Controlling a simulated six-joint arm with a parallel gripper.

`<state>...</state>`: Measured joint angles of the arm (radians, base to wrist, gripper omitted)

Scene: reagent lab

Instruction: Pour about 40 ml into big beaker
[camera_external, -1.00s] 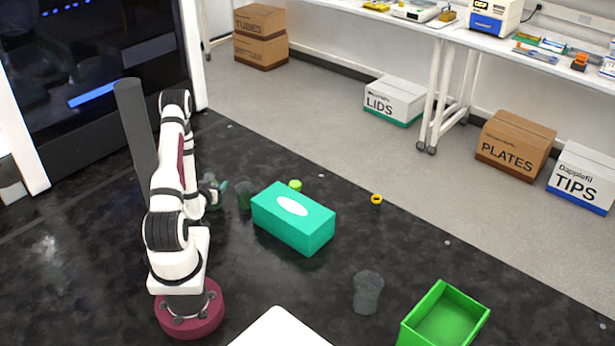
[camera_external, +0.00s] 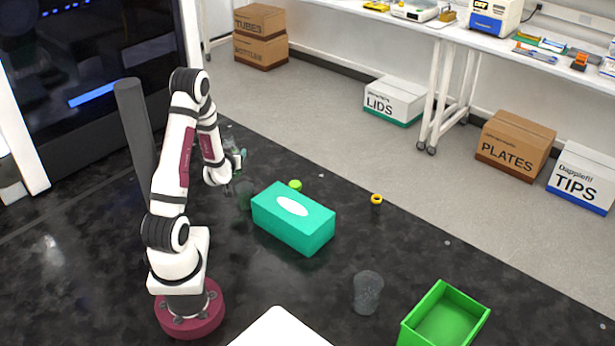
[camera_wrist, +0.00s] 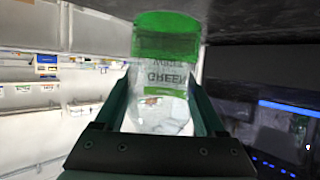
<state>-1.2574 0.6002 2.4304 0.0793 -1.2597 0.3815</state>
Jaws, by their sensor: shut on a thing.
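My gripper (camera_external: 237,163) is shut on a clear bottle, raised above the black table behind the teal box. In the wrist view the bottle (camera_wrist: 160,102) sits between the jaws, with a "GREEN" label and a green band at its far end; I cannot tell whether this is liquid or a cap. A clear beaker (camera_external: 244,196) with a greenish tint stands just below the gripper, left of the teal box. Another clear beaker (camera_external: 368,293) stands at the front right and looks empty. I cannot tell which is the big one.
A teal tissue box (camera_external: 292,222) lies close to the right of the gripper. A green bin (camera_external: 445,315) stands at the front right. A dark post (camera_external: 136,130) rises left of my arm.

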